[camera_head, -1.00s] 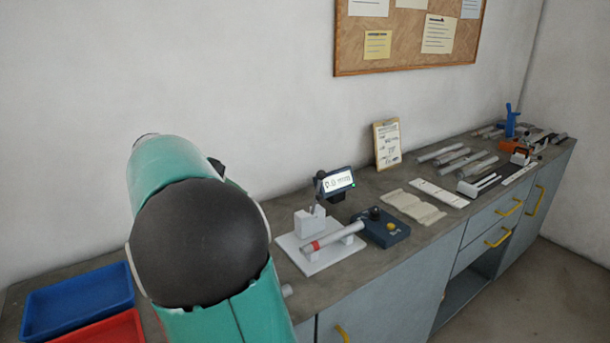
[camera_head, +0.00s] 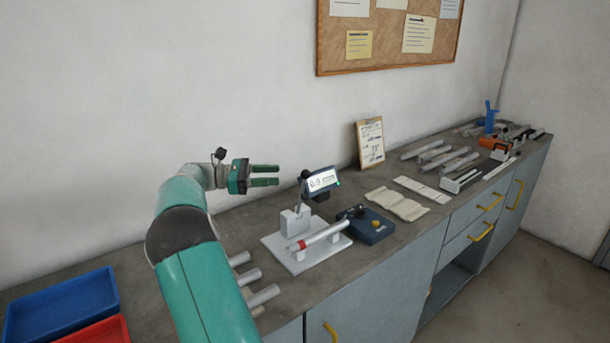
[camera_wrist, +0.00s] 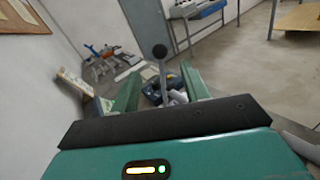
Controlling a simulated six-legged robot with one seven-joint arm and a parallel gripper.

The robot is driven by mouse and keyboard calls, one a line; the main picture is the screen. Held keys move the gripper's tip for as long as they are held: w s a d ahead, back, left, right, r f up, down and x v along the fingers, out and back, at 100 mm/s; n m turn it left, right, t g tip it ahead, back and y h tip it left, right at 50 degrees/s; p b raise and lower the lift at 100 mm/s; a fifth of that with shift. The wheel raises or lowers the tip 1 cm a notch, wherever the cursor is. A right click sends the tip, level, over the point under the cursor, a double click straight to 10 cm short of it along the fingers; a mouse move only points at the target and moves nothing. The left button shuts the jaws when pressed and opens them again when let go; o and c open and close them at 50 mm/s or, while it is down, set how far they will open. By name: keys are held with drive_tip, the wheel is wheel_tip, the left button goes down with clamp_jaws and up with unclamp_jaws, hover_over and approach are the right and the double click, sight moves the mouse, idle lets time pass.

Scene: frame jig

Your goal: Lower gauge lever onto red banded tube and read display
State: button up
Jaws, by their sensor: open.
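The gauge stands on a white base plate (camera_head: 272,243) on the bench. A grey tube with a red band (camera_head: 325,235) lies across its supports. The gauge lever (camera_head: 298,192) is raised, with a black ball knob at its top. The display (camera_head: 322,179) is lit beside it and seems to read 0.0, with a green light. My gripper (camera_head: 279,175) is open and empty, above the bench left of the lever, fingers pointing right. In the wrist view, the lever's knob (camera_wrist: 159,52) shows between the fingers of my gripper (camera_wrist: 160,85), apart from them.
A dark blue box with a yellow button (camera_head: 370,226) stands right of the gauge. Several grey tubes (camera_head: 262,295) lie in front of it, near my arm. Blue (camera_head: 60,305) and red (camera_head: 95,332) trays are at left. A clipboard (camera_head: 370,143) leans on the wall.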

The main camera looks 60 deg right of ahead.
sight(305, 173)
drive_tip(key=x, duration=0.9)
drive_tip(key=shift+s+d, duration=0.2)
drive_tip(key=shift+s, duration=0.1)
drive_tip(key=c, duration=0.7)
